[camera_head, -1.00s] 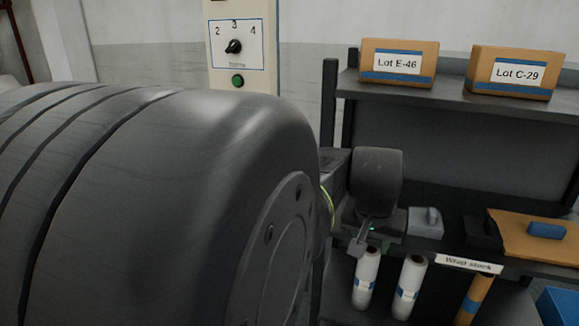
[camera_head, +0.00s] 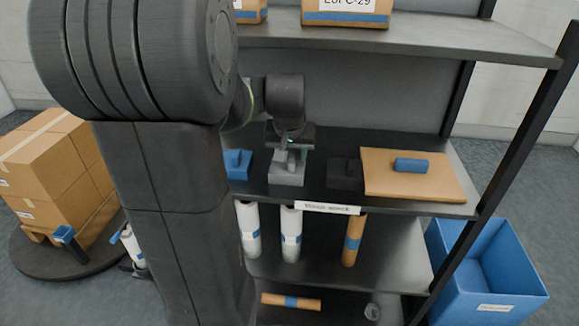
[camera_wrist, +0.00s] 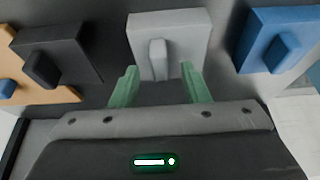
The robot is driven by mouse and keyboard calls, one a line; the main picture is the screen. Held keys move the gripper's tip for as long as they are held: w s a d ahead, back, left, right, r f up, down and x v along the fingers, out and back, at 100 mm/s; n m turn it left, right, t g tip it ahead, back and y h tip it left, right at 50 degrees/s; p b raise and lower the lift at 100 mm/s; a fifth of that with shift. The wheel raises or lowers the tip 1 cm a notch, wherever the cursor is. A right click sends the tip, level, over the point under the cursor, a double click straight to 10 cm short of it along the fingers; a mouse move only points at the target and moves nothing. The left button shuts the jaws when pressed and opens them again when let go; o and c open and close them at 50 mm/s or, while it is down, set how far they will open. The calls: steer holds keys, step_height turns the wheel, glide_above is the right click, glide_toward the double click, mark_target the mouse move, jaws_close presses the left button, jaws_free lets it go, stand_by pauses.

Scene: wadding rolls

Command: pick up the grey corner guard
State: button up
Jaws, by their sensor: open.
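The grey corner guard (camera_head: 287,173) lies on the middle shelf, between a blue one and a black one. In the wrist view the grey corner guard (camera_wrist: 170,38) is a light grey plate with a raised ridge, straight ahead of my gripper. My gripper (camera_wrist: 160,85) has its two green fingers apart, one on either side of the ridge's line, with nothing between them. In the head view my gripper (camera_head: 287,150) hangs above the grey guard and hides part of it. I cannot tell whether the fingertips touch the plate.
A blue corner guard (camera_head: 237,164) and a black corner guard (camera_head: 344,174) lie close on either side. A cardboard sheet (camera_head: 440,184) with a small blue block (camera_head: 411,165) is farther right. An upper shelf (camera_head: 400,40) hangs above. Wrap rolls (camera_head: 291,233) stand below. A blue bin (camera_head: 500,265) stands at right.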

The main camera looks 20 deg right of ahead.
steer(key=shift+x, duration=0.9)
steer(key=shift+c, duration=0.4)
jaws_close()
steer(key=shift+r, duration=0.1)
